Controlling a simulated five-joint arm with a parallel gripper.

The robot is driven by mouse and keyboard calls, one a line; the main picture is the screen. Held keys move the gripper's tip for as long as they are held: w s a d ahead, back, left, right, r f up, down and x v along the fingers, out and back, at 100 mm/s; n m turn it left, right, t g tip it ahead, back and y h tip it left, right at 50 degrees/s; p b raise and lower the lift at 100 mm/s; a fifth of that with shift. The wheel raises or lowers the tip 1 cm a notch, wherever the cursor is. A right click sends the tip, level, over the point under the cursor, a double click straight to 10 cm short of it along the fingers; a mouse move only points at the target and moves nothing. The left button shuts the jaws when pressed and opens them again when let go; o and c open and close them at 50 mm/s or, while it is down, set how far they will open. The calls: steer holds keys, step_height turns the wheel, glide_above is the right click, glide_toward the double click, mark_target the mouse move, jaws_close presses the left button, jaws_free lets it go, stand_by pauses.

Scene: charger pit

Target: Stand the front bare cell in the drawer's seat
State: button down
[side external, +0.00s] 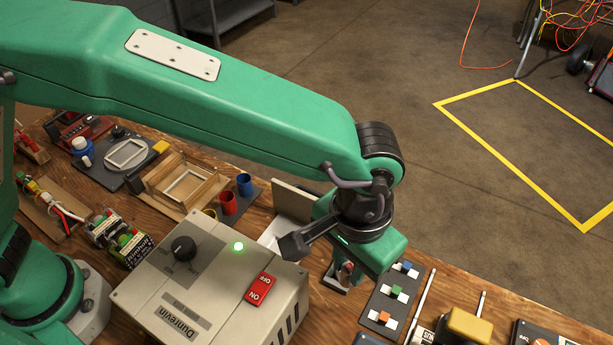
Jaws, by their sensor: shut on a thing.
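My gripper (346,268) points down just right of the grey charger box (215,285), under the green wrist. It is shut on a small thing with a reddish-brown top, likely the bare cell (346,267). Only a little of this thing shows, and the fingers and wrist hide the rest. It is at or just over a small grey holder (336,284), possibly the drawer's seat. I cannot tell whether the cell's lower end is inside the holder or above it. The holder is partly hidden too.
The charger box has a black dial, a lit green lamp and a red switch (260,288). A pale upright panel (293,201) stands behind the wrist. A dark board with coloured blocks (396,292) lies close right. Red (228,204) and blue (245,186) cups stand left.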

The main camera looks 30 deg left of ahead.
steer(key=shift+a, duration=0.1)
steer(key=w+a+f+n, duration=0.1)
steer(key=w+a+n, duration=0.1)
steer(key=a, duration=0.6)
steer(key=w+a+f+n, duration=0.1)
steer(key=w+a+n, duration=0.1)
steer(key=a, duration=0.5)
steer(key=shift+w+a+f+n, duration=0.2)
steer(key=shift+a+f+n, duration=0.1)
steer(key=shift+a, duration=0.05)
steer(key=shift+f, duration=0.1)
steer(key=shift+f, duration=3.1)
steer(key=shift+f, duration=0.85)
steer(key=c, duration=1.2)
jaws_free()
